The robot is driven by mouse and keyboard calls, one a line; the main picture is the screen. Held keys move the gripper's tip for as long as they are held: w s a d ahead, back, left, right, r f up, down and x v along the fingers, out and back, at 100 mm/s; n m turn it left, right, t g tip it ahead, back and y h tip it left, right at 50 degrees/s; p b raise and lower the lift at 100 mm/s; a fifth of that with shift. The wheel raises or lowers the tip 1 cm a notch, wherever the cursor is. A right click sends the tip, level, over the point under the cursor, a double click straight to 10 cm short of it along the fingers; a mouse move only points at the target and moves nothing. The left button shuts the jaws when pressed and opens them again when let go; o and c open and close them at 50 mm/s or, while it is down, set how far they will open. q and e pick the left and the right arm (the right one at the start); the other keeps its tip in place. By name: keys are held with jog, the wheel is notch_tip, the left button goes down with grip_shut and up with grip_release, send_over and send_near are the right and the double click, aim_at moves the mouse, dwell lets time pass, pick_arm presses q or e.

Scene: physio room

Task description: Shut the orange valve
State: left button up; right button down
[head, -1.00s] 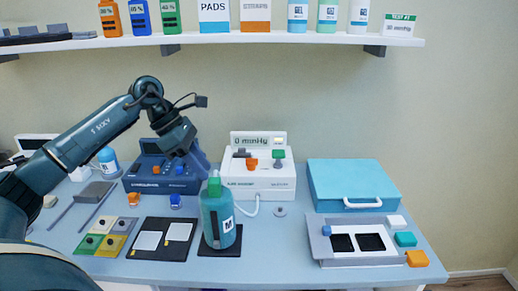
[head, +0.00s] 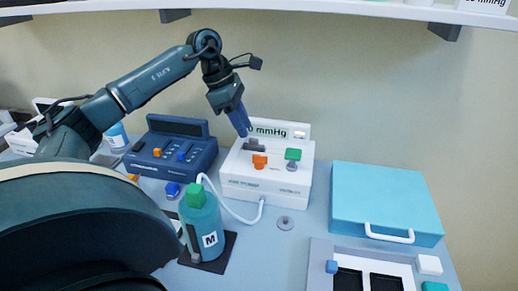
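The orange valve (head: 259,161) sits on the sloped top of a white device (head: 285,179). A green valve (head: 293,155) sits to its right, and a dark grey part (head: 255,145) lies just behind it. The device's display (head: 278,130) shows "mmHg", its left end covered by my gripper. My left gripper (head: 243,134) points down above the back left of the device, up and left of the orange valve and apart from it in the picture. Its fingers look close together, but I cannot tell whether they are shut. My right gripper is not in view.
A dark blue console (head: 171,158) stands left of the device. A teal bottle (head: 203,232) with a green cap stands in front, near a white hose (head: 238,216). A light blue case (head: 388,200) stands to the right. A shelf (head: 300,9) runs above.

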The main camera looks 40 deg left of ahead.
aim_at(259, 156)
pick_arm(q)
jog(key=p+x, duration=0.1)
jog(key=x, duration=0.7)
jog(key=shift+w+d+f, duration=0.15)
jog(key=shift+d+f, duration=0.05)
jog(key=shift+f, duration=0.3)
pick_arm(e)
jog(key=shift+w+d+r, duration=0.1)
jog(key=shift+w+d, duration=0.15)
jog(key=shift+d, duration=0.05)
pick_arm(q)
jog(key=shift+c, duration=0.4)
jog(key=c, duration=0.6)
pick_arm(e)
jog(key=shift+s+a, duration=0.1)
